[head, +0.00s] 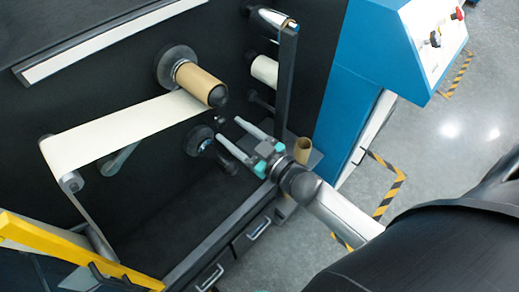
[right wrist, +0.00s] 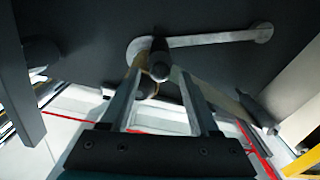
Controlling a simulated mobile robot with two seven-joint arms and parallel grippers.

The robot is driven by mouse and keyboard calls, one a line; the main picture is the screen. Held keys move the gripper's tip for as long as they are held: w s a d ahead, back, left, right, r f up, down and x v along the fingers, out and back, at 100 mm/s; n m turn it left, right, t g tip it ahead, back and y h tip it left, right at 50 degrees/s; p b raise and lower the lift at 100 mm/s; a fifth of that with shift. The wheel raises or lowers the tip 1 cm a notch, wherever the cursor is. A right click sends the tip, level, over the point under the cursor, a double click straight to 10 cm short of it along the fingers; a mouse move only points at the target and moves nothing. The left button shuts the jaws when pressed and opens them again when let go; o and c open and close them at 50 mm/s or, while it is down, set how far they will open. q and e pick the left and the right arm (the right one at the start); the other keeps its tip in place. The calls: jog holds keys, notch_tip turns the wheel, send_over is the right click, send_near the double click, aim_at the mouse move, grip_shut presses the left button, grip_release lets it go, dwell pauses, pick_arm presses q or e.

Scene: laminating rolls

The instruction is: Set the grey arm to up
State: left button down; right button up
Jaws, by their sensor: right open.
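The grey arm (head: 122,157) shows in the head view as a short slanted bar on the dark machine wall, partly hidden behind the pale web. In the right wrist view a long grey arm (right wrist: 212,39) lies nearly level against the dark wall, with a round end at each side. My right gripper (head: 229,130) is open and empty, below the cardboard-cored roll (head: 200,84) and right of the grey arm in the head view. In the right wrist view its fingers (right wrist: 160,82) stand apart, with a dark knob (right wrist: 159,60) seen between them. My left gripper is not in view.
The pale web (head: 115,133) runs from the roll to a roller at left. A dark hub (head: 200,140) sits just left of my right fingertips. A dark upright post (head: 287,75) and blue console (head: 385,50) stand at right. A yellow frame (head: 45,233) is at lower left.

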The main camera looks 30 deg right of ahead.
jog(key=v, duration=0.8)
jog(key=shift+s, duration=0.1)
jog(key=s+d+f+m+g+h+b, duration=0.1)
jog(key=s+f+g+h+b, duration=0.15)
jog(key=f, duration=0.95)
jog(key=s+d+f+m+g+h+b, duration=0.1)
jog(key=s+d+f+g+b, duration=0.15)
jog(key=f, duration=0.85)
jog(key=s+d+f+m+g+h+b, duration=0.1)
jog(key=s+f+g+h+b, duration=0.2)
jog(key=f, duration=0.9)
jog(key=s+a+f+g+b, duration=0.3)
jog(key=s+f+g+b, duration=0.3)
jog(key=s+f, duration=1.4)
jog(key=s+g, duration=0.2)
jog(key=s, duration=0.1)
jog(key=shift+f+m, duration=0.25)
jog(key=shift+m, duration=0.15)
jog(key=shift+s+a, duration=0.1)
